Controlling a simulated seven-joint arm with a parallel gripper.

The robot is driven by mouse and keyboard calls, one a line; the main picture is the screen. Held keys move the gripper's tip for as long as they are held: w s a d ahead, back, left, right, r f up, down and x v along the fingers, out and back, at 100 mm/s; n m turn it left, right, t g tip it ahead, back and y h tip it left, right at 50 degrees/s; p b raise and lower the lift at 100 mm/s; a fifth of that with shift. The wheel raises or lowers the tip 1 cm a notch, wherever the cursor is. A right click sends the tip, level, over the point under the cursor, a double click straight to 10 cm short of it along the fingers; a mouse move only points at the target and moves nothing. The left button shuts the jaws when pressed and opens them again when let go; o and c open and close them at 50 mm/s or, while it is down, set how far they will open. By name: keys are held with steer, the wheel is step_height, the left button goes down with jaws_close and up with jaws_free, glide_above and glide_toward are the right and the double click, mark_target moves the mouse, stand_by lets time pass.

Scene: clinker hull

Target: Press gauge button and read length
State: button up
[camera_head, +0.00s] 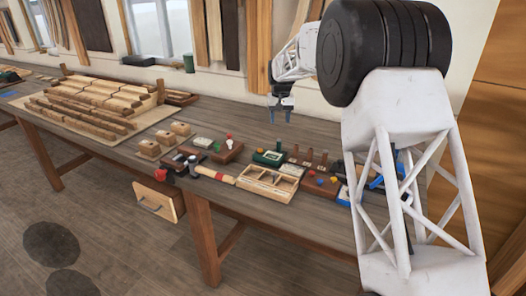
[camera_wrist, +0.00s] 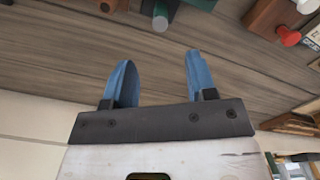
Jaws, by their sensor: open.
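My gripper (camera_head: 281,116) hangs in the air above the back part of the workbench, its two blue fingers apart and empty. The fingers also show in the wrist view (camera_wrist: 157,75), with bare bench boards behind them. A dark green box with a pale top (camera_head: 268,157) lies on the bench below and in front of my gripper; it may be the gauge, but its button and any reading are too small to tell. Left of it, a brown wooden block (camera_head: 224,152) carries a red knob (camera_head: 229,141) and a green knob (camera_head: 217,147). The red knob also shows in the wrist view (camera_wrist: 289,37).
A divided wooden tray (camera_head: 268,184) and a hammer (camera_head: 213,175) lie at the bench's front edge. Upright pegs (camera_head: 308,157) stand right of the green box. A stepped plank model (camera_head: 97,101) fills the left.

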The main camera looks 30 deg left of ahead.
steer(key=shift+c, duration=0.2)
jaws_close()
stand_by(0.3)
stand_by(1.4)
